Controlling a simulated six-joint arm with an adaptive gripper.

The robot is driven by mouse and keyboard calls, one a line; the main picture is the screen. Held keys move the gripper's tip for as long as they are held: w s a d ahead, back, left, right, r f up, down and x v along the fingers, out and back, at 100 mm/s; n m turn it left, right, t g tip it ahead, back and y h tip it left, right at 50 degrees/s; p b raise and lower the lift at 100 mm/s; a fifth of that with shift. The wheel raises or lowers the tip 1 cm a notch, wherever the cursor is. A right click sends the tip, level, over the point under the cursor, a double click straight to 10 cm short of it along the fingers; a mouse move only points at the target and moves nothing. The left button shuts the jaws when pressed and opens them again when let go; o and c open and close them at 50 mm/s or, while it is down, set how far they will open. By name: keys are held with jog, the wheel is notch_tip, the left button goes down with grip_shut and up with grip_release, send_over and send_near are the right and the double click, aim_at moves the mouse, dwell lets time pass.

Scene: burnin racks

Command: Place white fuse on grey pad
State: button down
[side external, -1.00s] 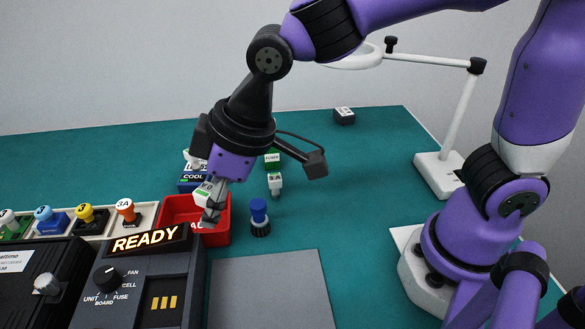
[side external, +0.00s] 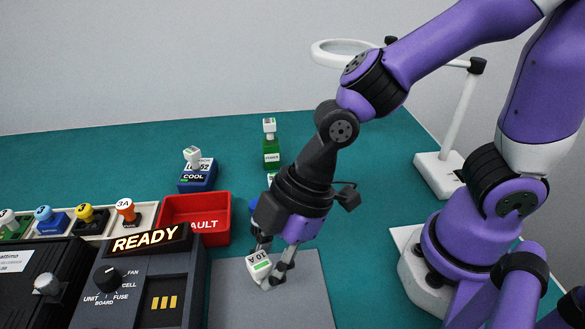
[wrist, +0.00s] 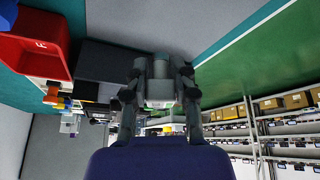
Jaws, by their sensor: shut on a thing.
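The white fuse (side external: 259,267), marked 10 A with a green stripe, is held tilted between the fingers of my gripper (side external: 272,262). In the wrist view, the fuse (wrist: 160,92) sits between the two fingers and is partly hidden. My gripper is shut on it, over the far left part of the grey pad (side external: 295,302). I cannot tell whether the fuse touches the pad. The rest of the pad is bare.
The red FAULT bin (side external: 215,225) stands behind the pad to the left. The READY tester (side external: 165,265) borders the pad on the left. A blue COOL block (side external: 197,177) and a green block (side external: 271,153) stand farther back. A white magnifier lamp (side external: 440,165) is at the right.

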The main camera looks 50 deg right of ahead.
aim_at(251, 287)
jog(key=w+f, duration=0.1)
jog(key=w+d+f, duration=0.1)
jog(key=w, duration=0.1)
jog(key=shift+d, duration=0.1)
jog(key=shift+w+f, duration=0.1)
jog(key=shift+f, duration=1.95)
jog(key=c, duration=0.7)
grip_release()
jog(key=shift+f, duration=0.1)
jog(key=shift+o, duration=0.2)
jog(key=v, duration=1.2)
jog(key=d+r+m+t+h, duration=0.2)
jog(key=d+m, duration=0.4)
jog(key=m, duration=0.1)
jog(key=d+r+m+t+h, duration=0.1)
jog(key=d+r+m+h, duration=0.1)
jog(key=d+m, duration=0.5)
jog(key=shift+s+r+m+t+h, duration=0.3)
jog(key=shift+s+r+t+h, duration=0.15)
jog(key=shift+r, duration=0.4)
